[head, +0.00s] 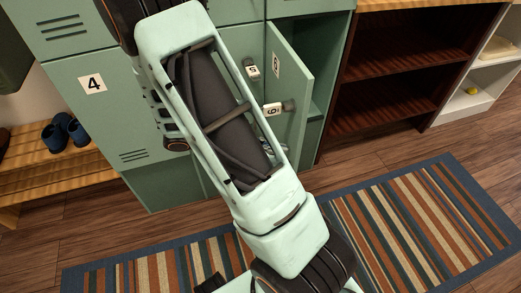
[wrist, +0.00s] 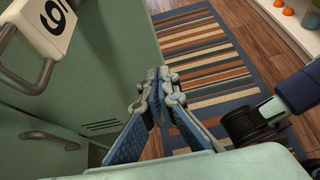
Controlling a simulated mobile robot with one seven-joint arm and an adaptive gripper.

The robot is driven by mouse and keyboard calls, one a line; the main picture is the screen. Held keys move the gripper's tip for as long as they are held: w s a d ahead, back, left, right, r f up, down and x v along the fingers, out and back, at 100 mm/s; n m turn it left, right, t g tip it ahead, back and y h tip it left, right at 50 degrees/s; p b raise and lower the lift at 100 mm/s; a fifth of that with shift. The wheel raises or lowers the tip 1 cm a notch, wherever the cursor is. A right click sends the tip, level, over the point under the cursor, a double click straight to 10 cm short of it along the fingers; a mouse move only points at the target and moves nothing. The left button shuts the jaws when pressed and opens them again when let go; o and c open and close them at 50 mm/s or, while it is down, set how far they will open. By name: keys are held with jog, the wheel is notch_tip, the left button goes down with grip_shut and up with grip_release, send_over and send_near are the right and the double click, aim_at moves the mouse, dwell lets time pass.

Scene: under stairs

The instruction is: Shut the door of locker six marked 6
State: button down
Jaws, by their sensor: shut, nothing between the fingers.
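The green door of locker six (head: 296,75) stands open in the head view, swung out from the locker front. A white tag marked 6 (head: 272,109) sits at its knob, and the dark locker inside shows to its right. In the wrist view the 6 tag (wrist: 46,28) is close at the upper left, beside a broad green panel (wrist: 105,55). My gripper (wrist: 160,76) is shut and empty, with its fingertips together right of that panel. I cannot tell whether it touches the panel. In the head view my arm hides part of the lockers, and I cannot make out the fingertips.
Locker four (head: 92,84) is shut at the left. A tag marked 5 (head: 252,70) hangs beside the open door. A brown shelf unit (head: 385,65) stands right of the lockers, and a wooden bench (head: 60,165) is at the left. A striped rug (head: 420,215) lies in front.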

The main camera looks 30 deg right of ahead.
jog(key=shift+s+d, duration=0.2)
jog(key=shift+d, duration=0.45)
jog(key=shift+s+d, duration=0.2)
jog(key=shift+d, duration=0.4)
jog(key=shift+d, duration=0.1)
